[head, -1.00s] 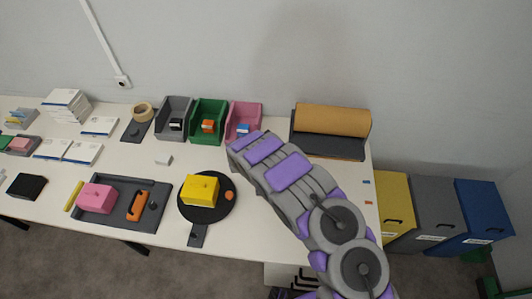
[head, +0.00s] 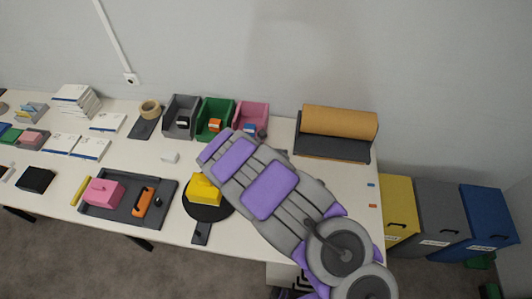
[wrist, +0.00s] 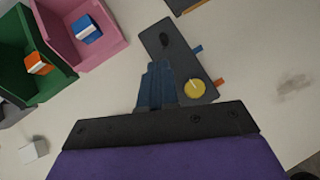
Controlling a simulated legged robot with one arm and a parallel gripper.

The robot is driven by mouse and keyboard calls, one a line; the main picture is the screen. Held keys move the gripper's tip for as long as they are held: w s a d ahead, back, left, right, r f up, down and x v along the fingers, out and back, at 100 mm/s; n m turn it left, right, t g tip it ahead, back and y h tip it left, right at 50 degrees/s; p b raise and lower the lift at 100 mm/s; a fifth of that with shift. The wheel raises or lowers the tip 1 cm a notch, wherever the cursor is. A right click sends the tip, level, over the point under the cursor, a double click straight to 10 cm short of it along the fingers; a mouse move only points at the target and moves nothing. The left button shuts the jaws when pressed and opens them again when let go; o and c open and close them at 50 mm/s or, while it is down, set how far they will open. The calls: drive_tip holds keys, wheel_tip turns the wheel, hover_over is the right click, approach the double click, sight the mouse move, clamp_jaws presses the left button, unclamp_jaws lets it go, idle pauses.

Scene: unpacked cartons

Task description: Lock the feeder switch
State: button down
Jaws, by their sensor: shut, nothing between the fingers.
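In the head view my arm hides the gripper and most of the plate.
Grey, green (head: 215,121) and pink (head: 252,117) bins stand behind. A brown roll (head: 339,121) is at the back right. A grey tray (head: 126,208) holds a pink box.

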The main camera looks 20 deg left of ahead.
drive_tip(key=v, duration=0.5)
drive_tip(key=shift+s+r, duration=0.25)
drive_tip(key=shift+s, duration=0.05)
idle(0.4)
